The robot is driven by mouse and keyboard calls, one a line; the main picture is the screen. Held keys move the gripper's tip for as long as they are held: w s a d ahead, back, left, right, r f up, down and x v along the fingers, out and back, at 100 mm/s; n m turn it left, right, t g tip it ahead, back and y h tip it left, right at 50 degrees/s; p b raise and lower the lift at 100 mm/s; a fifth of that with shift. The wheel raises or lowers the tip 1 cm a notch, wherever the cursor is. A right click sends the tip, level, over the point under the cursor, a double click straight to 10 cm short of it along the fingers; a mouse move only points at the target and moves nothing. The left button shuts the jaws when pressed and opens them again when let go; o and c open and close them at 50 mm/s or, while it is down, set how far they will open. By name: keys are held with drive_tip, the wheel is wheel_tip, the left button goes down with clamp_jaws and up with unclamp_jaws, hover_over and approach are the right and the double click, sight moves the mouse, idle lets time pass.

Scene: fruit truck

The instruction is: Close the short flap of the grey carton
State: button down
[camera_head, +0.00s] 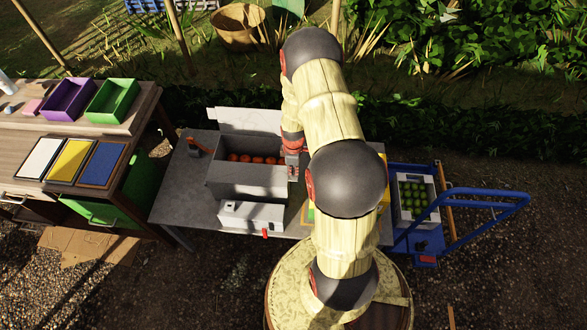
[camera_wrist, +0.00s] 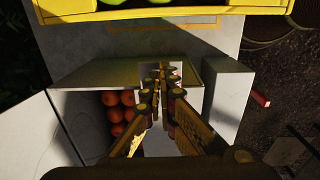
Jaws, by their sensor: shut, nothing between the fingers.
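The grey carton (camera_head: 245,185) stands on the grey table with its top open and orange fruit (camera_head: 257,159) inside; the fruit also shows in the wrist view (camera_wrist: 115,110). A grey panel (camera_wrist: 105,74), seemingly a short flap, lies at the carton's far end in the wrist view. My gripper (camera_wrist: 164,72) is shut and empty, in front of this panel; contact is unclear. In the head view, my arm covers part of the carton's right end.
A yellow crate (camera_wrist: 150,14) stands beyond the carton's end. A blue cart (camera_head: 425,240) with a crate of green fruit (camera_head: 405,222) is at the right. An orange-handled tool (camera_head: 198,147) lies left of the carton. A wooden bench (camera_head: 30,126) with trays is farther left.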

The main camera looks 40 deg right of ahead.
drive_tip(key=shift+f+b, duration=0.4)
drive_tip(key=shift+f, duration=0.15)
drive_tip(key=shift+s+f, duration=0.1)
drive_tip(key=shift+r+p, duration=0.55)
drive_tip(key=shift+r, duration=0.25)
drive_tip(key=shift+w+r, duration=0.2)
drive_tip(key=shift+r, duration=0.15)
wheel_tip(320, 180, up, 13)
drive_tip(key=p, duration=0.3)
